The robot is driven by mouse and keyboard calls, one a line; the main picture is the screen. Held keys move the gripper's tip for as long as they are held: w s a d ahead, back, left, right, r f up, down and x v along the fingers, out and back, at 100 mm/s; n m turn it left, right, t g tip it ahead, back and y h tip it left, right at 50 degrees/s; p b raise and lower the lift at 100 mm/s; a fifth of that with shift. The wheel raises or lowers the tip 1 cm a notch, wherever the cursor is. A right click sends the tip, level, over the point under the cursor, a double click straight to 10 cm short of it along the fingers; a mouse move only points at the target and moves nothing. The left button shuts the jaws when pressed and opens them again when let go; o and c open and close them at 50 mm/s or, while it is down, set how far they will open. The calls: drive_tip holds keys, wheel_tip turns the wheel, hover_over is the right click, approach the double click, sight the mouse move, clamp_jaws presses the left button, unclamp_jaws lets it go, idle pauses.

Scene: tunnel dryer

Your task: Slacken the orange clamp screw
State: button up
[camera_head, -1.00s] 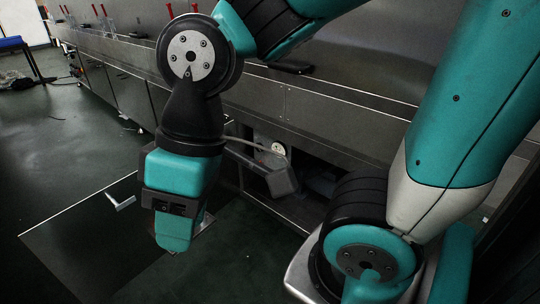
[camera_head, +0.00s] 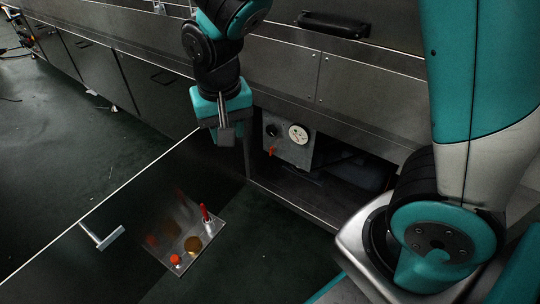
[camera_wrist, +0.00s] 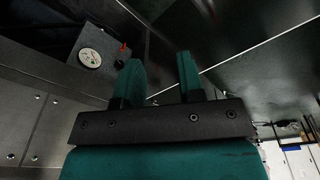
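Two small orange parts show, and I cannot tell which is the clamp screw. An orange-red round knob (camera_head: 175,260) sits on a metal plate (camera_head: 158,238) at the lower left of the head view. A thin orange part (camera_head: 271,151) sticks out of a grey gauge box (camera_head: 296,150) inside the open bay; it also shows in the wrist view (camera_wrist: 123,46). My gripper (camera_wrist: 159,70) has its two teal fingers apart with nothing between them. In the head view it hangs left of the gauge box, apart from it, its fingers not clearly visible.
The gauge box carries a white dial (camera_head: 298,134) and a black knob (camera_head: 272,130). A red upright handle (camera_head: 205,213) stands on the plate. A dark panel (camera_head: 60,262) with a metal handle (camera_head: 102,236) lies at the left. Steel housing (camera_head: 370,93) runs above the bay.

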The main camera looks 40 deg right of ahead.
drive_tip(key=w+d+f+m+t+h+b, duration=0.1)
drive_tip(key=w+d+f+m+h+b, duration=0.15)
drive_tip(key=w+f, duration=0.4)
drive_tip(key=w+d+f+m+h+b, duration=0.1)
drive_tip(key=w+d+f+m+h, duration=0.2)
drive_tip(key=f, duration=0.6)
drive_tip(key=m+t+h+b, duration=0.3)
drive_tip(key=m+h, duration=0.3)
drive_tip(key=m, duration=0.1)
approach(271, 151)
drive_tip(key=b+x, duration=0.6)
drive_tip(key=x, duration=0.3)
drive_tip(key=shift+w, duration=0.25)
drive_tip(key=shift+h, duration=0.25)
clamp_jaws()
